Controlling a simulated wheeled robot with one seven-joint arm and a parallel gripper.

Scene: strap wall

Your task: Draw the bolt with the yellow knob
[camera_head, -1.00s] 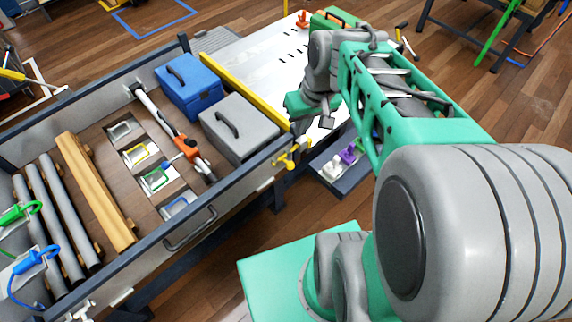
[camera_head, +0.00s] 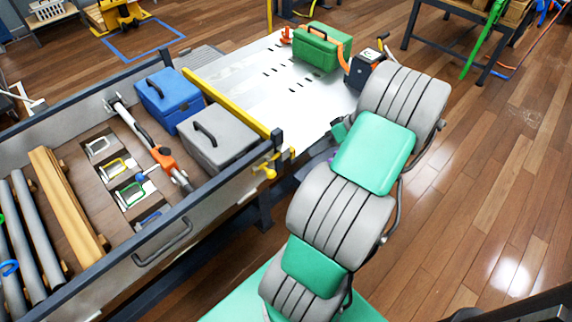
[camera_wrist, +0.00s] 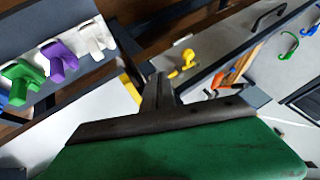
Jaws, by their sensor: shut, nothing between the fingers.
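The bolt with the yellow knob (camera_head: 266,170) sits on the near side wall of the grey bin, at its right corner by a dark post. The yellow knob also shows in the wrist view (camera_wrist: 187,56), above and right of my fingertips. My gripper (camera_wrist: 158,82) is shut and empty, with a visible gap in the picture between it and the knob. In the head view my arm hides most of the gripper. How far the bolt is drawn is too small to tell.
The bin holds a blue case (camera_head: 168,98), a grey case (camera_head: 216,138) and an orange-grey tool (camera_head: 165,158). A yellow bar (camera_head: 226,104) borders the white perforated panel (camera_head: 290,75). Purple (camera_wrist: 62,60), green and white knobbed pieces sit on a grey rail.

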